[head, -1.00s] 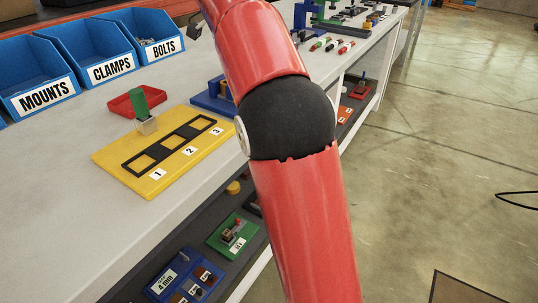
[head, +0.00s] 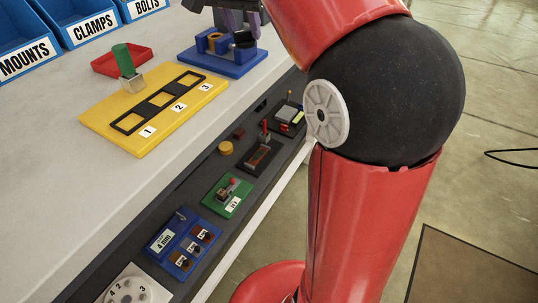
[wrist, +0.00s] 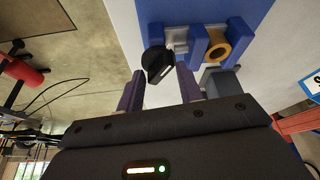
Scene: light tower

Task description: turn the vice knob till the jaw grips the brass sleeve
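The vice (head: 225,64) is a blue block on the white bench in the head view; it also shows at the top of the wrist view (wrist: 197,43). The brass sleeve (wrist: 217,52) is an upright ring between its blue jaws, also visible in the head view (head: 214,41). I cannot tell whether the jaw touches it. The black vice knob (wrist: 157,64) sits at the end of a metal screw part. My gripper (wrist: 160,72) is open, one purple finger on each side of the knob, with gaps showing. In the head view, my gripper (head: 237,22) is above the knob, partly cut off.
A red tray (head: 105,64) and blue bins (head: 85,22) stand behind. A lower shelf (head: 190,200) carries small fixtures. Bare bench lies at the left front.

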